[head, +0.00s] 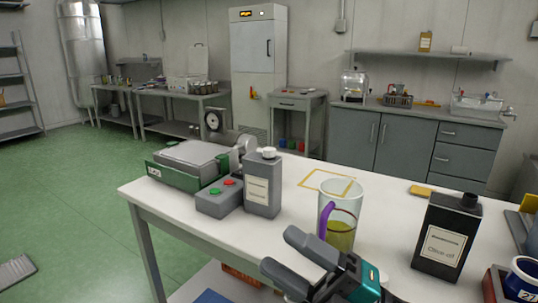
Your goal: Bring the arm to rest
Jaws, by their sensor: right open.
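My right gripper (280,250) shows at the bottom centre, at the near edge of the white table (182,212). Its two dark grey fingers are apart and point up and left, with nothing visible between them. A clear jug (350,195) with a purple handle and yellow-green liquid stands on the table just beyond the gripper. In the picture the upper finger comes close to the jug's base; I cannot tell if they touch. My left gripper is not in view.
A grey labelled bottle (262,190), a red-and-green button box (219,198) and a scale-like device (185,160) stand left on the table. A black labelled bottle (447,238) and a blue mug (522,280) stand right. Green floor (60,190) is open at left.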

